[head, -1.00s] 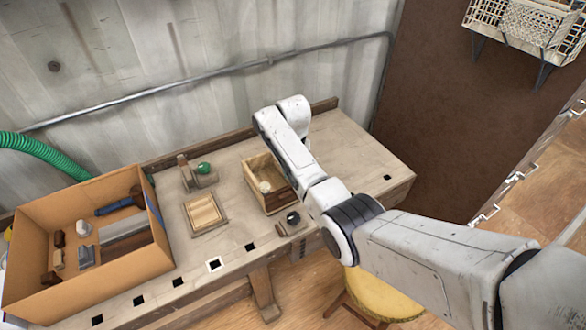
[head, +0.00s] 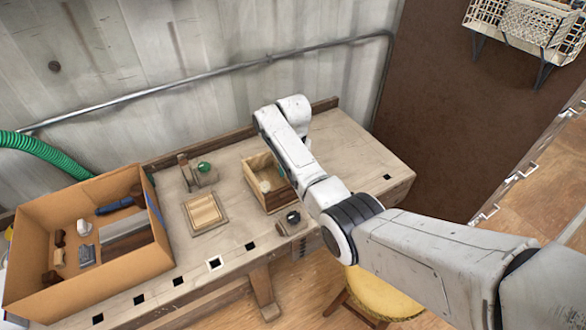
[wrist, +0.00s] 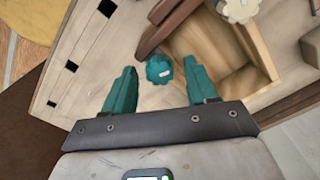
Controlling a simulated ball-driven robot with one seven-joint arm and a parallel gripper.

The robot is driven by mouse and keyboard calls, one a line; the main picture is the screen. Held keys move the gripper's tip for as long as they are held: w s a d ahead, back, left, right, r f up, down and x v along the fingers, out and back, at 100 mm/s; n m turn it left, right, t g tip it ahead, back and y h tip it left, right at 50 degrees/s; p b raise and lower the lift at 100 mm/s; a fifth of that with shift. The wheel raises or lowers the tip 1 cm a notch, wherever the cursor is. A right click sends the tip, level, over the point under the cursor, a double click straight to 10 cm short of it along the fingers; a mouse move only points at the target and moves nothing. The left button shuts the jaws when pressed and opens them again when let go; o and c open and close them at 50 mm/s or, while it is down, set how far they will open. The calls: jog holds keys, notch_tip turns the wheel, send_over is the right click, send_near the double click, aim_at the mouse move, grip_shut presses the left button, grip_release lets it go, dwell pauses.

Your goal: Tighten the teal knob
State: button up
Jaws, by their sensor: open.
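The teal knob (wrist: 159,69) is a small scalloped knob with a pale mark on its top. In the wrist view it lies between the tips of my gripper (wrist: 160,63), seen from above. The two teal fingers are apart, one on each side of the knob, with gaps showing. I cannot tell how far below the tips the knob is. In the head view my arm hides the gripper, and I cannot make out the teal knob there.
A wooden box (head: 253,186) sits beside my arm; its wall (wrist: 250,55) is close to the fingers. A cream knob (wrist: 238,10) shows at the top. A dark knob (head: 293,217), green ball (head: 204,167), wooden tray (head: 188,216) and cardboard box (head: 30,262) share the bench (head: 360,150).

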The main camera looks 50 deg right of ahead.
notch_tip(320, 180, up, 11)
jog(key=b, duration=0.1)
dwell(0.5)
jog(key=shift+f, duration=0.1)
dwell(0.3)
jog(key=s+a+f+n, duration=0.5)
jog(key=s+a+f, duration=0.6)
jog(key=s+f, duration=0.4)
jog(key=s+a+n, duration=0.2)
jog(key=s+a, duration=0.1)
jog(key=s, duration=0.7)
jog(key=s+a+n+t+b, duration=0.1)
jog(key=s+a+n, duration=0.1)
jog(key=s, duration=0.7)
jog(key=shift+s+a, duration=0.35)
jog(key=shift+a, duration=0.45)
